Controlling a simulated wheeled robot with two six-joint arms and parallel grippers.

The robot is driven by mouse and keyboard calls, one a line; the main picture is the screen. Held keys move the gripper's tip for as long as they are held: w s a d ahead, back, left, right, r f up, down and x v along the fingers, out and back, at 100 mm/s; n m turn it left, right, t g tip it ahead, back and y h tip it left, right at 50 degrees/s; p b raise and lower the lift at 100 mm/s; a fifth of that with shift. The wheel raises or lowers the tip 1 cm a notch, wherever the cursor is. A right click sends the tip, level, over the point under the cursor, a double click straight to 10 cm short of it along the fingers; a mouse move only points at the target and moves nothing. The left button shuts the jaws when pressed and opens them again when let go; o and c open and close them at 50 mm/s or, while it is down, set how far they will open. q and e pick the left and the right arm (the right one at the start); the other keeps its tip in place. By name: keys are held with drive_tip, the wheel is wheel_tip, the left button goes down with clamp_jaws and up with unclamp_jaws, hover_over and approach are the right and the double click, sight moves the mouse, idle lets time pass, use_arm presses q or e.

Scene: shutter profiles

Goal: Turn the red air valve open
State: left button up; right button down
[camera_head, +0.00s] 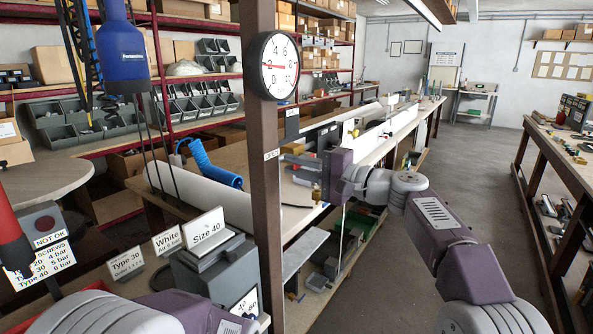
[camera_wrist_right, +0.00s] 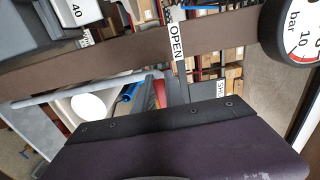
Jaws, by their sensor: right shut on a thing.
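My right gripper (camera_head: 308,168) reaches in from the right to the brown post (camera_head: 265,190), level with the post's small white label. It is shut on the red air valve, which is mostly hidden behind the jaws and post in the head view. In the right wrist view a narrow strip of red (camera_wrist_right: 159,91) shows above the dark edge of my gripper; I cannot tell for sure that it is the handle. An OPEN label (camera_wrist_right: 177,41) and a partly covered SHUT label (camera_wrist_right: 221,89) are near it. My left gripper is out of view; part of my arm shows at the bottom.
A round pressure gauge (camera_head: 279,65) is on the post above the gripper. A blue coiled hose (camera_head: 213,165) and a white roll (camera_head: 200,190) lie behind the post. A blue hanging tool (camera_head: 122,55) and a Size 40 sign (camera_head: 205,230) are at left. The floor at right is clear.

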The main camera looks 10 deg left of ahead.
idle(0.4)
drive_tip(key=c, duration=1.4)
unclamp_jaws()
drive_tip(key=b+v, duration=0.2)
drive_tip(key=v, duration=0.7)
drive_tip(key=shift+b, duration=0.4)
